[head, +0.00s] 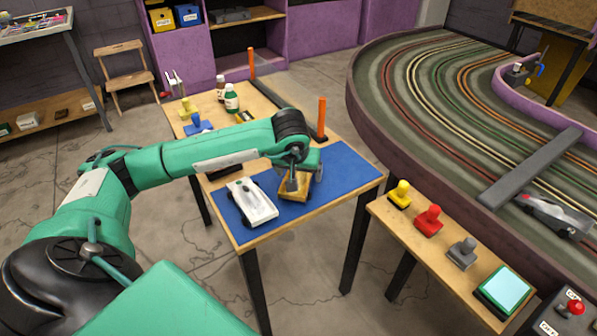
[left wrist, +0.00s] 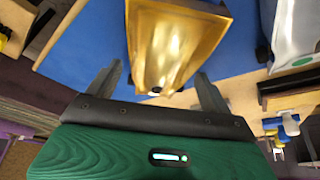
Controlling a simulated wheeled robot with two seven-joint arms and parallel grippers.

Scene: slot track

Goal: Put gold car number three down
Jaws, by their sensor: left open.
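The gold car (head: 295,189) rests on the blue mat (head: 338,168) on the wooden table, beside the white car (head: 252,201). My left gripper (head: 293,178) is right above the gold car and partly covers it in the head view. In the left wrist view the gold car (left wrist: 180,45) lies just ahead of my left gripper (left wrist: 159,74). Its fingers are spread apart, one on each side of the car's near end. No number is readable on the gold car. My right gripper is not in view.
Orange posts (head: 322,118) and bottles (head: 232,98) stand farther back on the table. The slot track (head: 420,110) curves at the right, with a grey car (head: 557,215) on it. A low bench (head: 405,223) holds yellow, red and grey knobs. The mat's right part is clear.

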